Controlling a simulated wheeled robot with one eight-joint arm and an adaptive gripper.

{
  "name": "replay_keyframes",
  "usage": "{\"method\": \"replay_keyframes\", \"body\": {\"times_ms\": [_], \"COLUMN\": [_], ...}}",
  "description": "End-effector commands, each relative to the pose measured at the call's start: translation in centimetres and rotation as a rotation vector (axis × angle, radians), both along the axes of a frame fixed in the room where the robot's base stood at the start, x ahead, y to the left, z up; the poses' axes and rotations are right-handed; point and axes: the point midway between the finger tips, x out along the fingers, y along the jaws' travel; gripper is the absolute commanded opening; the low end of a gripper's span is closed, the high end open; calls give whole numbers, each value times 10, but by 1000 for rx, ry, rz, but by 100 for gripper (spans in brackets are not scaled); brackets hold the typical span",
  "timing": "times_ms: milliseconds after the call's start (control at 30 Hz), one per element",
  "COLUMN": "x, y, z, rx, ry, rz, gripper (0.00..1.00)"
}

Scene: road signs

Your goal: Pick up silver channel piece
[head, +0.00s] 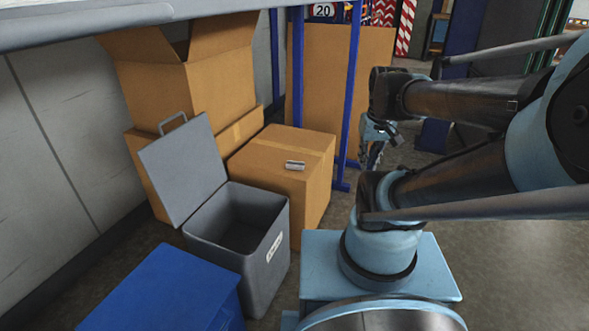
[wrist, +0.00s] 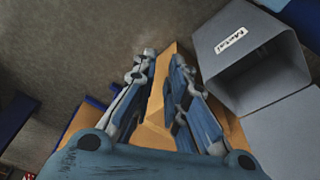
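The silver channel piece (head: 295,165) is small and lies on top of a closed cardboard box (head: 265,158), near its right side, in the head view. I cannot make it out in the wrist view. My gripper (head: 374,154) is to the right of the box in the head view, apart from the silver piece. In the wrist view my gripper (wrist: 162,58) has its two fingers spread with nothing between them. Part of a cardboard box (wrist: 158,112) shows behind the gap.
A grey bin (head: 265,250) with its lid open stands in front of the box. A blue box (head: 165,290) is at the front left. An open carton (head: 185,85) stands behind. Blue posts (head: 350,90) rise behind the box.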

Motion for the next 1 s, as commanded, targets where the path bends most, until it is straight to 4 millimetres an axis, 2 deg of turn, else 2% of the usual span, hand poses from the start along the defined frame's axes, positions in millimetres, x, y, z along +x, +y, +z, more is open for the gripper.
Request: {"method": "replay_keyframes", "body": {"times_ms": [33,200,500,767,1000], "x": [12,48,117,178,234], "y": [4,16,46,78,111], "z": [7,22,35,31,14], "rx": [-2,-7,-14,-18,-19], "ry": [3,13,26,34,38], "rz": [38,171,405,608,793], "gripper": [13,13,13,13,13]}}
